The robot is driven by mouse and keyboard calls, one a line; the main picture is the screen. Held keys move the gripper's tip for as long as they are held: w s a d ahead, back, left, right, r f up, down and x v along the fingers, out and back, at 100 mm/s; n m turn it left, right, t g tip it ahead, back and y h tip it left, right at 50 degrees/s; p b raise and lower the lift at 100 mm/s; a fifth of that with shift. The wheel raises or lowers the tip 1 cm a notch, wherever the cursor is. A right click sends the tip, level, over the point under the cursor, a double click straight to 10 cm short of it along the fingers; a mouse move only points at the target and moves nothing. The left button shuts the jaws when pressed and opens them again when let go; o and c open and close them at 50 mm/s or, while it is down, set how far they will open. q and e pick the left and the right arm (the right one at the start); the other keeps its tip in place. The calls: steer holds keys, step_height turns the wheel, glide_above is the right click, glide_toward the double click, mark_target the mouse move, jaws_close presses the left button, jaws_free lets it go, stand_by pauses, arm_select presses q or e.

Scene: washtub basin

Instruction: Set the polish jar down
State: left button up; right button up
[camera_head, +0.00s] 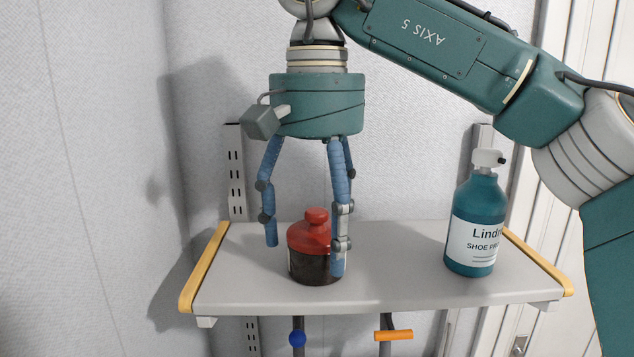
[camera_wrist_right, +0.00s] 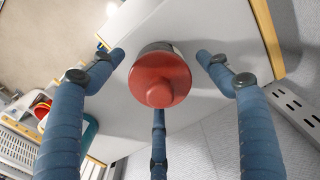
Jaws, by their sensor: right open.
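The polish jar (camera_head: 312,262) is dark with a red knobbed lid and stands upright on the grey shelf (camera_head: 385,285), left of its middle. Its red lid also shows from above in the right wrist view (camera_wrist_right: 160,80). My right gripper (camera_head: 305,255) points straight down over the jar. Its blue fingers are open and spread around the jar. One finger passes in front of the jar's right side in the head view. In the right wrist view the fingers (camera_wrist_right: 160,85) stand apart from the lid. My left gripper is not in view.
A teal shoe-product bottle (camera_head: 474,225) with a white pump stands on the right part of the shelf. Yellow strips edge both shelf ends. A blue knob (camera_head: 297,338) and an orange handle (camera_head: 393,335) hang below. The shelf is clear between jar and bottle.

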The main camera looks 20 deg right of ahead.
step_height(320, 180, up, 10)
steer(key=shift+s+a+r, duration=0.1)
steer(key=shift+s+r, duration=0.05)
steer(key=shift+r, duration=0.1)
stand_by(0.5)
